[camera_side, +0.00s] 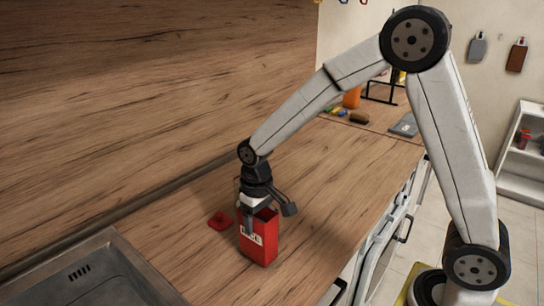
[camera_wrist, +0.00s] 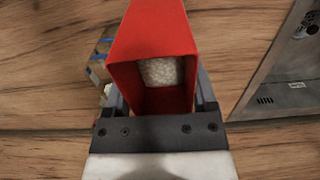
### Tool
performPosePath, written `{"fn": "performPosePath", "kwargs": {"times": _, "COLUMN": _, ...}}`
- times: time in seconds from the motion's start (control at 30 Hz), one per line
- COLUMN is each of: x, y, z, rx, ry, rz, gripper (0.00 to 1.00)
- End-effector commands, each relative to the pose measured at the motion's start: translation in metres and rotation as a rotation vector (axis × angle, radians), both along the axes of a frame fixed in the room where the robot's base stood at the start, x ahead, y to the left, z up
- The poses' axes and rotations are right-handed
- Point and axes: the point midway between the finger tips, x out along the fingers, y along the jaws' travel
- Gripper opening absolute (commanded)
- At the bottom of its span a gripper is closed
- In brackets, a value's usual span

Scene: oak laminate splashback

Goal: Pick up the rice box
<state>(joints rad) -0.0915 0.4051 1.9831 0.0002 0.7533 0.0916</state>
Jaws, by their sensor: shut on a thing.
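The rice box (camera_side: 259,240) is a red, upright box with a white label on its front, standing on or just over the wooden counter in the side view. In the wrist view the rice box (camera_wrist: 157,38) shows its open top, with white grains inside. My gripper (camera_side: 252,215) is above the box and reaches down to it, with a finger against the labelled face. In the wrist view my gripper (camera_wrist: 158,110) has a finger on each side of the box and is shut on it. Whether the box's bottom touches the counter is hard to tell.
A small red lid-like piece (camera_side: 220,220) lies on the counter left of the box. A metal sink (camera_side: 85,275) is at the lower left. The wooden splashback (camera_side: 150,90) rises behind. Several small items and an orange container (camera_side: 352,98) stand at the far end; the counter between is clear.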

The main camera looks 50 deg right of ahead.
Motion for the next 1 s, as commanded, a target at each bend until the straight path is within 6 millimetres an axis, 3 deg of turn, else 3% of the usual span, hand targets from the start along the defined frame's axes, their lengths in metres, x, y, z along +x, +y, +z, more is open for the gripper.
{"fn": "performPosePath", "kwargs": {"times": 0.13, "x": 0.001, "y": 0.000, "z": 0.021, "rx": 0.000, "ry": -0.005, "rz": 0.000, "gripper": 0.00}}
{"fn": "performPosePath", "kwargs": {"times": 0.37, "x": -0.019, "y": -0.001, "z": 0.042, "rx": 0.000, "ry": -0.004, "rz": 0.000, "gripper": 0.00}}
{"fn": "performPosePath", "kwargs": {"times": 0.7, "x": -0.055, "y": -0.004, "z": 0.081, "rx": 0.000, "ry": -0.004, "rz": 0.000, "gripper": 0.00}}
{"fn": "performPosePath", "kwargs": {"times": 1.0, "x": -0.096, "y": -0.007, "z": 0.098, "rx": 0.000, "ry": -0.004, "rz": 0.000, "gripper": 0.00}}
